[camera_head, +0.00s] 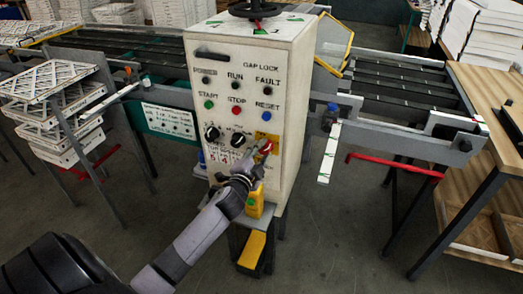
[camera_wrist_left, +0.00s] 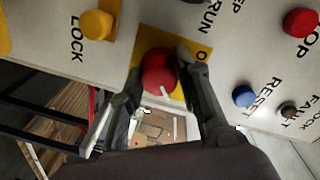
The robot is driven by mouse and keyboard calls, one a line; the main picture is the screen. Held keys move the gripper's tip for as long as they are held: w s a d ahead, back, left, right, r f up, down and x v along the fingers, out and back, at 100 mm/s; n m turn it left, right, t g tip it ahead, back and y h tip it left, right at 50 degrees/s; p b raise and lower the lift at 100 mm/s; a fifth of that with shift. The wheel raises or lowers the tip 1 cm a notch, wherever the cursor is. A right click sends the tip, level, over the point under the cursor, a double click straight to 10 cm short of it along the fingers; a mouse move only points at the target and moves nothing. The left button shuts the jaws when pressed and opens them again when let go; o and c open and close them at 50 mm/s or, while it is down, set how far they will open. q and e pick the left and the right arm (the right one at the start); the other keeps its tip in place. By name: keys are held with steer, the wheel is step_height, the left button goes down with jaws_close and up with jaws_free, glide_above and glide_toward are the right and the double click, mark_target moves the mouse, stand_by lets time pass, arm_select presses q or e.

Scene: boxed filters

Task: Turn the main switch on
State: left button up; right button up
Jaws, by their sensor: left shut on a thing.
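The main switch is a round red knob (camera_head: 267,147) on a yellow plate (camera_head: 262,136), low on the right of the white control panel's front. In the left wrist view the red knob (camera_wrist_left: 158,70) sits on its yellow plate (camera_wrist_left: 146,36) between my two fingers. A white mark shows on the knob's lower edge, and a letter O is printed on the plate's right. My left gripper (camera_head: 260,152) is shut on the knob, with a finger on each side; it also shows in the left wrist view (camera_wrist_left: 160,85). My right gripper is in neither view.
The white control cabinet (camera_head: 292,110) carries green, red and blue buttons and two black knobs (camera_head: 212,133). A yellow box (camera_head: 255,203) is below the switch. Conveyors (camera_head: 410,95) extend both sides; stacked filters (camera_head: 60,105) stand left, a wooden table (camera_head: 490,90) right.

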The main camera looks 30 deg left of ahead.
arm_select(q)
steer(key=shift+m+p, duration=0.35)
steer(key=shift+m, duration=1.65)
steer(key=shift+y, duration=0.3)
steer(key=o, duration=1.1)
steer(key=shift+o, duration=0.2)
steer(key=shift+s, duration=0.1)
steer(key=v, duration=1.1)
steer(key=shift+s+r, duration=0.15)
steer(key=shift+s, duration=0.25)
steer(key=shift+d, duration=0.1)
